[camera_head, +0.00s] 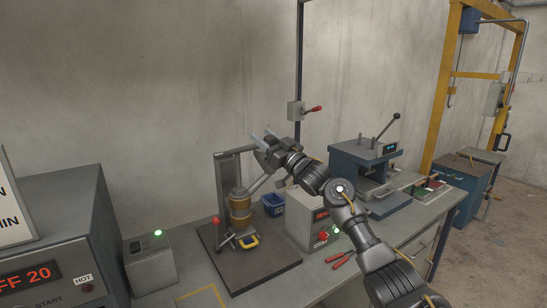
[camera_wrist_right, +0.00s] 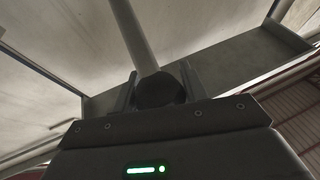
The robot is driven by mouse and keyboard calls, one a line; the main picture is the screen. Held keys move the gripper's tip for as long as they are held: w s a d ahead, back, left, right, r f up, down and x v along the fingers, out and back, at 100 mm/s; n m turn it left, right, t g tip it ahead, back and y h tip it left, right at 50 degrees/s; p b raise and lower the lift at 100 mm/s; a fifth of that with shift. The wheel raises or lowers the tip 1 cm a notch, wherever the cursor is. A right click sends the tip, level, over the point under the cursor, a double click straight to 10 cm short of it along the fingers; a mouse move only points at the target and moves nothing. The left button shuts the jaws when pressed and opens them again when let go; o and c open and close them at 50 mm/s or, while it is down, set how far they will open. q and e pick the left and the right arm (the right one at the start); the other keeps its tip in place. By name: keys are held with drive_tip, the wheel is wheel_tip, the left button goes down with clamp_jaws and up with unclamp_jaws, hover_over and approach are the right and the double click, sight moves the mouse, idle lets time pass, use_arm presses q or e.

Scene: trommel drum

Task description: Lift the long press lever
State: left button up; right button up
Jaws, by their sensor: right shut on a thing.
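The long press lever (camera_head: 262,182) is a pale grey bar. It slants up to the right from the press (camera_head: 228,165), which stands on a dark base plate with a brass-coloured cylinder (camera_head: 238,208) in it. My right gripper (camera_head: 264,137) is at the lever's raised upper end. In the right wrist view the lever's rod (camera_wrist_right: 134,38) ends in a dark round knob (camera_wrist_right: 160,92), which sits between the two fingers. The gripper is shut on this knob end. In the head view the gripper hides the knob. My left gripper is not in view.
A control box with a red display (camera_head: 318,215) and a blue bin (camera_head: 272,204) stand right of the press. A blue machine (camera_head: 365,160) with its own lever is farther right. A grey oven (camera_head: 60,240) fills the left. Red-handled pliers (camera_head: 342,260) lie in front.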

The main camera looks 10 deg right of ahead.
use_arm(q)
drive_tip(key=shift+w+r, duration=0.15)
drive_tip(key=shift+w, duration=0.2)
use_arm(e)
drive_tip(key=shift+w+a+r, duration=0.15)
drive_tip(key=shift+w+r, duration=0.2)
drive_tip(key=shift+r, duration=0.3)
drive_tip(key=o, duration=1)
drive_tip(key=shift+o, duration=1.4)
drive_tip(key=shift+w+a+f, duration=0.1)
drive_tip(key=shift+w+f, duration=0.05)
drive_tip(key=shift+w, duration=0.05)
drive_tip(key=shift+o, duration=0.4)
drive_tip(key=shift+w+f, duration=0.1)
drive_tip(key=shift+w, duration=0.1)
drive_tip(key=shift+s, duration=0.25)
use_arm(q)
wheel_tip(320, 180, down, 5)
drive_tip(key=b, duration=0.4)
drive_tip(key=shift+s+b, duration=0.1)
drive_tip(key=shift+b, duration=0.25)
use_arm(e)
drive_tip(key=v, duration=1)
drive_tip(key=shift+d, duration=0.2)
drive_tip(key=shift+s, duration=0.1)
